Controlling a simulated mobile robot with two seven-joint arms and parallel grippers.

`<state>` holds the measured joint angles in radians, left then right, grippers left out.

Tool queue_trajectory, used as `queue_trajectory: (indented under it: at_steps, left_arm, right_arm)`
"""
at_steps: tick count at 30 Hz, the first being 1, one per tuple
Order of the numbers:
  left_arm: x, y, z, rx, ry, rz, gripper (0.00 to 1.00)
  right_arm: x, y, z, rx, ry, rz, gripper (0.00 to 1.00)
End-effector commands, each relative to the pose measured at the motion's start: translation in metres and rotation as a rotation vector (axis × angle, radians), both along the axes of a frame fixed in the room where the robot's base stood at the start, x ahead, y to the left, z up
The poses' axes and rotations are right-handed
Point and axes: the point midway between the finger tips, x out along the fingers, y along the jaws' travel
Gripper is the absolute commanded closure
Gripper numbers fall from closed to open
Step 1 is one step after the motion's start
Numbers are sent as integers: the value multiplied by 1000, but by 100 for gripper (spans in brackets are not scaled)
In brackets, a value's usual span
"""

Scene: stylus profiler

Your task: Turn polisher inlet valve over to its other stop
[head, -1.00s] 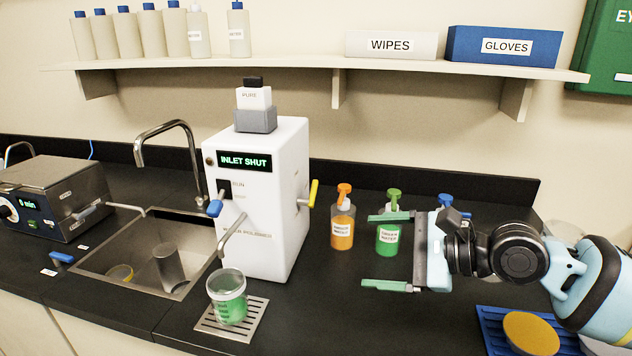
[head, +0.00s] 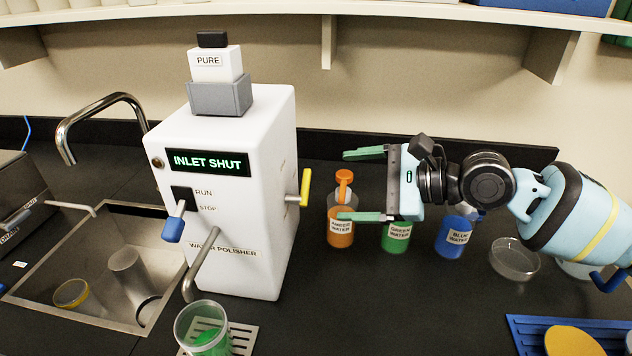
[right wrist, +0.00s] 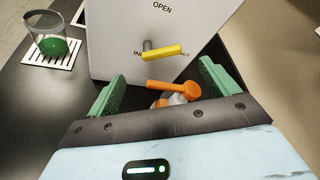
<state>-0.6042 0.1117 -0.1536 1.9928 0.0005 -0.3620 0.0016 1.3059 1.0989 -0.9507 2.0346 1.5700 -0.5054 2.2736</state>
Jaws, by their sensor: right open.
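The white water polisher (head: 255,240) stands on the black counter, and its display (head: 207,162) reads INLET SHUT. The inlet valve's yellow lever (head: 305,187) sticks out from its right side and points upward in the head view. In the right wrist view the yellow lever (right wrist: 162,52) lies roughly crosswise on its grey stem, below the word OPEN. My right gripper (head: 354,185) is open and empty, to the right of the lever and apart from it, fingers pointing at the polisher. In the right wrist view the gripper (right wrist: 160,90) has the lever just beyond its fingertips. My left gripper is not in view.
Amber (head: 341,228), green (head: 395,236) and blue (head: 453,236) water bottles stand beneath and beside my right gripper. A beaker of green liquid (head: 203,330) stands on a drip grate at the polisher's front. A blue-handled lever (head: 173,229) is on the front face.

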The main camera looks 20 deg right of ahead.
Motion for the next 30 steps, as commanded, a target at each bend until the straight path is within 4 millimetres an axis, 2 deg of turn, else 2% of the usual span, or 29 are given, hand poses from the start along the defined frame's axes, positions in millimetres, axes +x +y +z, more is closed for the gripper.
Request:
queue_trajectory:
  at_steps: [9,15,26,27,30]
  left_arm:
    - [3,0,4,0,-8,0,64]
    - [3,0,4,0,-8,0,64]
    - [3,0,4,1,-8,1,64]
    - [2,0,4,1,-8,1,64]
    - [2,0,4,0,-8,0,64]
  right_arm:
    - [25,36,-12,2,-2,2,14]
    - [38,52,-20,1,-2,1,14]
    - [41,56,-23,1,0,0,14]
    - [41,56,-23,1,0,0,15]
    - [41,56,-23,1,0,0,28]
